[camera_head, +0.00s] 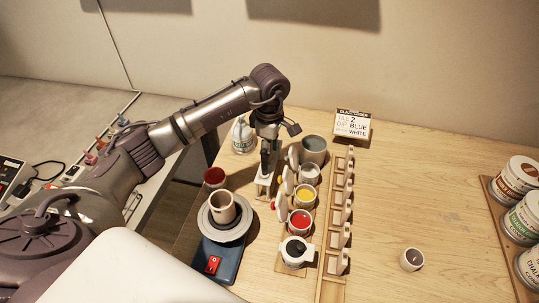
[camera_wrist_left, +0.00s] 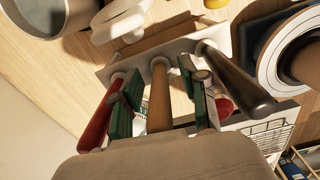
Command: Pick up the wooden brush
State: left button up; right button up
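The tan wooden handle, which looks like the wooden brush (camera_wrist_left: 160,100), stands in a pale tool holder (camera_wrist_left: 125,68) in the left wrist view. A red handle (camera_wrist_left: 97,122) and a dark brown handle (camera_wrist_left: 240,82) stand in the same holder on either side. My left gripper (camera_wrist_left: 162,112) has its green-padded fingers on both sides of the tan handle, with small gaps visible, so it looks open around it. In the head view my left gripper (camera_head: 267,160) points down over the holder (camera_head: 264,186) and hides most of the tools. The brush's lower end is hidden. My right gripper is not seen.
A pottery wheel (camera_head: 235,232) with a cup (camera_head: 222,206) stands close in front of the holder. Several glaze cups, including a red one (camera_head: 300,220), stand to its right, beside a wooden rack (camera_head: 333,225). The table's right middle is mostly clear.

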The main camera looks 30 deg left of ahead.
pick_arm(q)
grip_shut()
jog(key=shift+w+r+b, duration=0.1)
jog(key=shift+r+b, duration=0.2)
jog(key=shift+r, duration=0.3)
notch_tip(320, 180, up, 9)
jog(key=b, duration=0.2)
jog(key=shift+b, duration=0.4)
